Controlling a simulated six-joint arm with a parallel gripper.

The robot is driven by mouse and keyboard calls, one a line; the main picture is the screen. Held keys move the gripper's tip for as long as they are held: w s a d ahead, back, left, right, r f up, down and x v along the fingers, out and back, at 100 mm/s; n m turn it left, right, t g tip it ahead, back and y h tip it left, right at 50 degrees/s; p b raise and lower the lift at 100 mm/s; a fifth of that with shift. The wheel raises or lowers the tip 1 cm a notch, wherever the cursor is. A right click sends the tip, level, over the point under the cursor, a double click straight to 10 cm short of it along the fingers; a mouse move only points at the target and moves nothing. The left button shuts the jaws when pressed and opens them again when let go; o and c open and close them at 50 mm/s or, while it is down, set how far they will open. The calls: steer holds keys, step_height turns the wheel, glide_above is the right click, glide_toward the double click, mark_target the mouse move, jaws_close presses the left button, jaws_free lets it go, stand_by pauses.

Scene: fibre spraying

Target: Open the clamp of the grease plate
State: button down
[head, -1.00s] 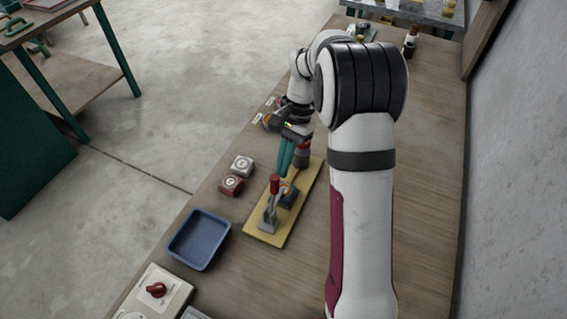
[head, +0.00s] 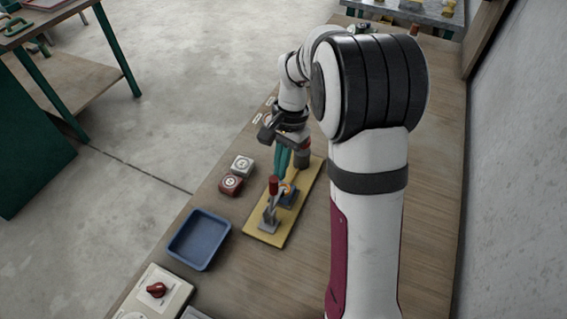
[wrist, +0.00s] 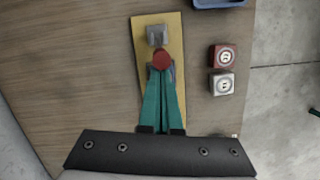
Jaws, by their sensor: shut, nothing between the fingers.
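The grease plate is a yellow board (head: 265,238) on the wooden bench, and it also shows in the wrist view (wrist: 175,28). A grey toggle clamp (head: 268,222) stands on it, its red-tipped handle (head: 273,184) upright. In the wrist view the red handle tip (wrist: 163,59) lies just beyond my fingertips, with the grey clamp base (wrist: 157,35) behind it. My gripper (head: 282,172) has teal fingers, shut and empty, pointing down beside the handle. In the wrist view my gripper (wrist: 162,72) hides part of the plate. I cannot tell whether the fingers touch the handle.
A red block (head: 230,184) and a white block (head: 243,164) sit left of the plate. A blue tray (head: 199,239) lies nearer, and a panel with a red knob (head: 156,290) is at the front edge. Bare bench lies right of the plate.

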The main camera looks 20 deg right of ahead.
steer(key=s+a+t+h, duration=0.3)
steer(key=s+a, duration=0.5)
steer(key=shift+s+a+f, duration=0.15)
steer(key=shift+s+f, duration=0.1)
steer(key=shift+f, duration=0.15)
stand_by(0.4)
stand_by(0.3)
step_height(320, 180, up, 12)
steer(key=s+a, duration=0.1)
steer(key=s, duration=0.1)
steer(key=shift+s+a+f+t+h, duration=0.15)
steer(key=shift+s+t+h, duration=0.15)
steer(key=shift+s, duration=0.1)
